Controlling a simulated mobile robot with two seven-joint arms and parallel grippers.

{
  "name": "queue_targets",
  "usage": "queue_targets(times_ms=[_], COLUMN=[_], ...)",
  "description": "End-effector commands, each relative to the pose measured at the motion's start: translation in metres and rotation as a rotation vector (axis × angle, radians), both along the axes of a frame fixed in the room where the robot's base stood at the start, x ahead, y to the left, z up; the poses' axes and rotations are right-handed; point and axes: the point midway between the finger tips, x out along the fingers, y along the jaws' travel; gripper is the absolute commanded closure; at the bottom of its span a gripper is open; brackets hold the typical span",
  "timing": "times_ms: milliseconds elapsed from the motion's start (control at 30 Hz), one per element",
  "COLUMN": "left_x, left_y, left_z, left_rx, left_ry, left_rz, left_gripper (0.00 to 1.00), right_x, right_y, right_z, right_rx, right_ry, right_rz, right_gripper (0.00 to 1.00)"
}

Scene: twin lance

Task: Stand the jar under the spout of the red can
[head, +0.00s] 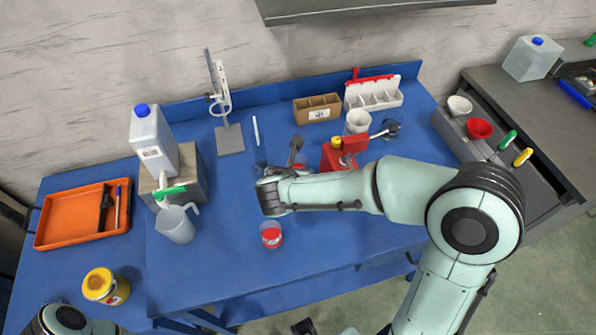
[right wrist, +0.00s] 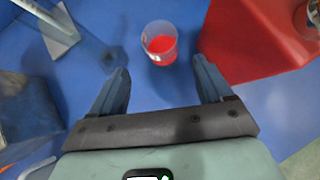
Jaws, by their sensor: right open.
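The jar (head: 271,235), a small clear cup with red at its bottom, stands upright on the blue bench in front of my right gripper (head: 270,196). In the right wrist view the jar (right wrist: 160,43) lies ahead of the gap between the fingers, clear of both. My right gripper (right wrist: 160,76) is open and empty. The red can (head: 338,157), with a yellow cap, stands to the right, partly behind my forearm. A grey tube, seemingly its spout, reaches right. The can (right wrist: 262,38) also fills the upper right of the wrist view. My left gripper is out of view.
A grey block (head: 188,185) with a white container (head: 152,140) and a jug (head: 176,226) stand left. A stand (head: 230,140), brown box (head: 317,108) and white cup (head: 357,122) are behind. An orange tray (head: 66,238) and yellow tin (head: 104,287) lie farther left. The front bench is clear.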

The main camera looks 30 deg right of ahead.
Motion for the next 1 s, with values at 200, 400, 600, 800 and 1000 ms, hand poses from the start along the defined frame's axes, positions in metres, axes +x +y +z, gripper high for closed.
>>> queue_targets(times_ms=[200,400,600,800,1000], left_x=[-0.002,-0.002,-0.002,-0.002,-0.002], left_y=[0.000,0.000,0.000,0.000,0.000], left_z=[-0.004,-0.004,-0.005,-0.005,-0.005], left_rx=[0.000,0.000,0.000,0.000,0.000], left_ry=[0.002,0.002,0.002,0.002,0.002], left_rz=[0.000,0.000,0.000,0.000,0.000], left_gripper=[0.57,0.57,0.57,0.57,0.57], right_x=[0.020,0.027,0.042,0.051,0.052], right_y=[-0.016,-0.023,-0.038,-0.044,-0.045], right_z=[-0.026,-0.036,-0.057,-0.068,-0.068], right_rx=[0.001,0.002,0.002,0.002,0.003], right_ry=[0.002,0.001,0.002,-0.001,-0.001], right_rz=[-0.003,-0.004,-0.006,-0.004,-0.003], right_gripper=[0.21,0.21,0.21,0.21,0.21])
